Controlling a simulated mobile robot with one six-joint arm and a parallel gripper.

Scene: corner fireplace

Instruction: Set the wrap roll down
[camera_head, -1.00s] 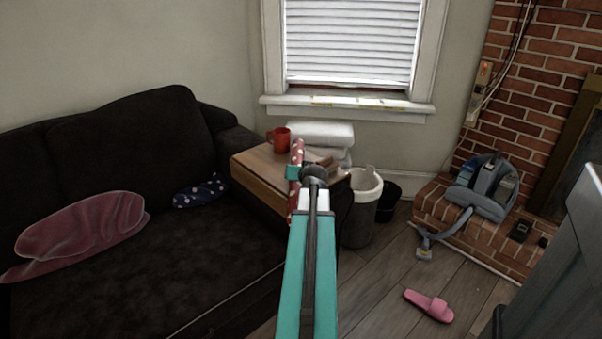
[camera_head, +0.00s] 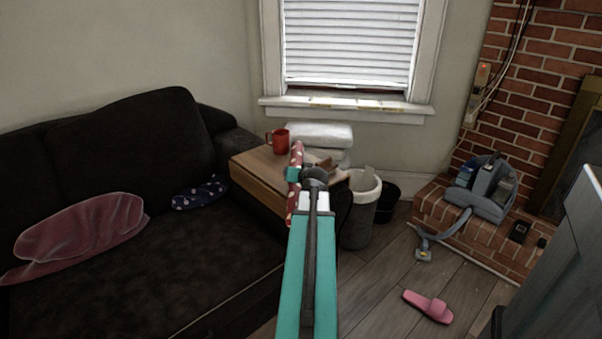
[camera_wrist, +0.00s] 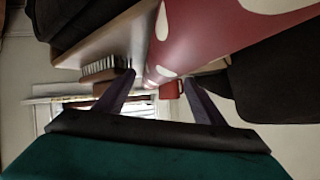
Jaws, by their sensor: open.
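The wrap roll (camera_head: 296,158) is red with pale dots. In the head view it stands out above and below my gripper (camera_head: 300,174), which partly covers it, at the front edge of the small wooden side table (camera_head: 257,170). In the wrist view the roll (camera_wrist: 215,38) runs from between the spread fingers to the upper right, beside the tabletop (camera_wrist: 118,42). My gripper (camera_wrist: 158,90) is open around the roll's near line of sight. I cannot tell whether a finger touches the roll, or how much of it rests on the table.
A red mug (camera_head: 279,138) stands on the table, near brown items (camera_head: 326,166). White folded stacks (camera_head: 320,134) are behind. A dark sofa (camera_head: 150,250) is left. Bins (camera_head: 358,220) stand right of the table. A pink slipper (camera_head: 428,306) lies on the floor.

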